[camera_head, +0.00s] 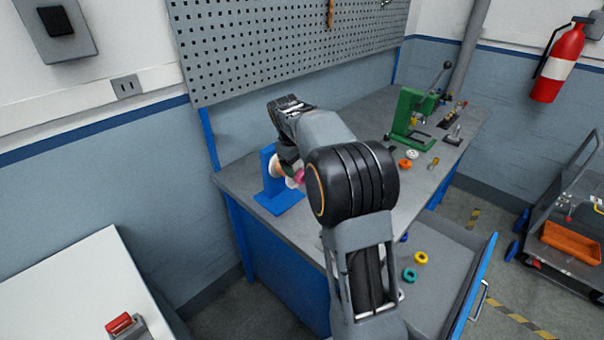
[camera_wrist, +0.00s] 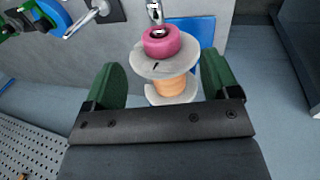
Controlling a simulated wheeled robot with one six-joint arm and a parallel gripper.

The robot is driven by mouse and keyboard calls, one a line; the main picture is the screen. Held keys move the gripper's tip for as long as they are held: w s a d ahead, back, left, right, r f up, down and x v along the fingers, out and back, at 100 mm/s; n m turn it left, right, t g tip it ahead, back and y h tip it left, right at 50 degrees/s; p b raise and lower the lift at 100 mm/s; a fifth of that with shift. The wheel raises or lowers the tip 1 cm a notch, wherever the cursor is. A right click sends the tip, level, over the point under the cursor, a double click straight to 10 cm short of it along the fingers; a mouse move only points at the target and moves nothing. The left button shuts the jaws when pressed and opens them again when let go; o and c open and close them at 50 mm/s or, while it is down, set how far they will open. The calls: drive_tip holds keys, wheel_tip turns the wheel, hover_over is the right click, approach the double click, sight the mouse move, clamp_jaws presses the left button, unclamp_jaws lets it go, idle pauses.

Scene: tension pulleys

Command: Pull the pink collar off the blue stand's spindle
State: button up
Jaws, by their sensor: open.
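The blue stand (camera_head: 279,201) is on the near left part of the workbench, and its blue plate also shows in the wrist view (camera_wrist: 204,32). The pink collar (camera_wrist: 161,42) sits on the metal spindle (camera_wrist: 155,12), against the pale flange of a spool (camera_wrist: 165,86) with an orange-tan core. In the head view the pink collar (camera_head: 299,176) is partly hidden by my arm. My gripper (camera_wrist: 160,80) is open, with one green finger on each side of the spool. The fingers appear apart from the collar; exact contact with the spool cannot be told.
A green lever press (camera_head: 410,118) stands farther back on the bench (camera_head: 340,232), with several small parts near it. An open drawer (camera_head: 455,262) at the front holds small coloured rings. A perforated board (camera_head: 290,40) hangs on the wall behind.

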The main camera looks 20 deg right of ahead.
drive_tip(key=shift+p+x, duration=0.35)
drive_tip(key=shift+x, duration=2.85)
drive_tip(key=shift+s, duration=0.1)
drive_tip(key=c, duration=1)
drive_tip(key=shift+s, duration=0.15)
drive_tip(key=shift+s+d+b, duration=0.25)
drive_tip(key=shift+s+b, duration=0.05)
drive_tip(key=shift+s, duration=0.1)
drive_tip(key=shift+s+d+b, duration=0.2)
drive_tip(key=shift+s, duration=0.35)
drive_tip(key=shift+s+d+b, duration=0.15)
drive_tip(key=shift+s+d, duration=0.1)
drive_tip(key=shift+s, duration=0.3)
drive_tip(key=shift+s+d+b, duration=0.25)
drive_tip(key=shift+s+d, duration=0.05)
drive_tip(key=shift+s, duration=0.45)
drive_tip(key=shift+s+d+b, duration=0.25)
drive_tip(key=shift+s+d, duration=0.05)
drive_tip(key=shift+s, duration=0.5)
drive_tip(key=shift+s+d, duration=0.1)
drive_tip(key=shift+s, duration=0.1)
